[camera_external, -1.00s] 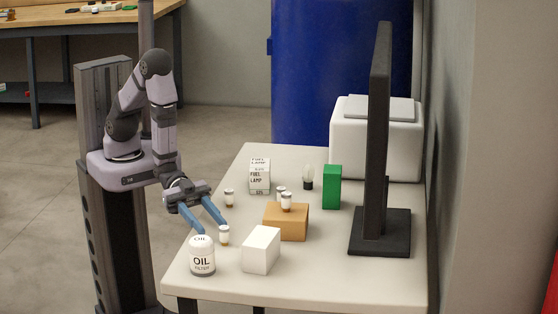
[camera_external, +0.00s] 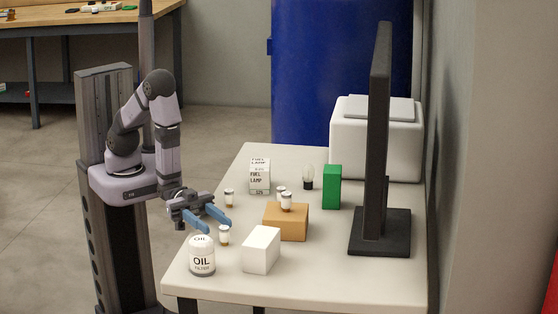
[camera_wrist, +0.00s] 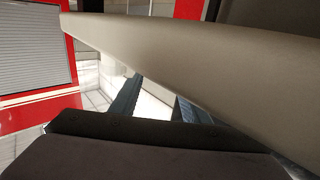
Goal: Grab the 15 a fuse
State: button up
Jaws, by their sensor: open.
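Several small fuse-like cylinders with white bands stand on the table in the external view. One (camera_external: 224,236) is at the front near the oil filter, one (camera_external: 229,198) is farther back on the left. Another (camera_external: 286,202) is at the brown box, with one more (camera_external: 281,190) partly hidden behind it. Their ratings are too small to read, so I cannot tell which is the 15 A fuse. My gripper (camera_external: 218,225) is open and empty at the table's left edge, its blue fingers pointing right, close to the front cylinder. Its fingers (camera_wrist: 155,105) also show in the wrist view.
An oil filter (camera_external: 202,257) and a white box (camera_external: 261,250) stand at the front. A brown box (camera_external: 293,224), green box (camera_external: 332,187), fuel lamp box (camera_external: 259,176), bulb (camera_external: 308,177) and black monitor (camera_external: 378,150) occupy the table (camera_external: 330,280). A beige surface fills much of the wrist view.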

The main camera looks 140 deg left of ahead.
aim_at(221, 228)
jog(key=shift+w+a+r+p, duration=0.15)
jog(key=shift+w+p, duration=0.35)
jog(key=shift+w, duration=2.1)
jog(key=shift+c, duration=0.7)
grip_shut()
